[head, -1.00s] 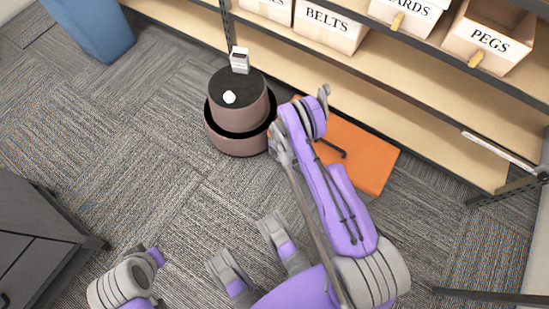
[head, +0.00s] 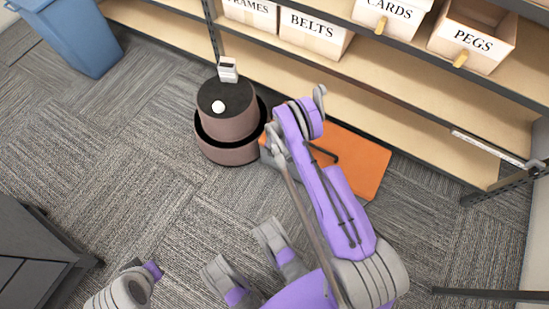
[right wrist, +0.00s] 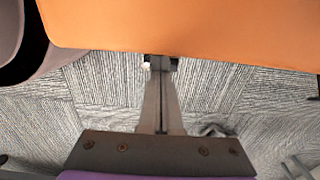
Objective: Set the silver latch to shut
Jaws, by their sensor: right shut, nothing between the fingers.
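I cannot pick out the silver latch in either view. An orange flat-faced thing (head: 362,165) stands behind my right arm in the head view, and a dark bent rod shows against it. The orange face (right wrist: 190,25) also fills the top of the right wrist view. My right gripper (right wrist: 160,64) is shut and empty, with its tips at the lower edge of the orange face; I cannot tell whether they touch. In the head view my right forearm mostly hides the gripper. My left gripper is not in view.
A brown round two-tier stand (head: 228,125) with a white knob and a small grey device (head: 228,69) is left of my arm. Shelving with labelled boxes (head: 315,32) runs behind. A blue bin (head: 75,35) and dark cabinet (head: 35,245) stand left. Carpet between them is clear.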

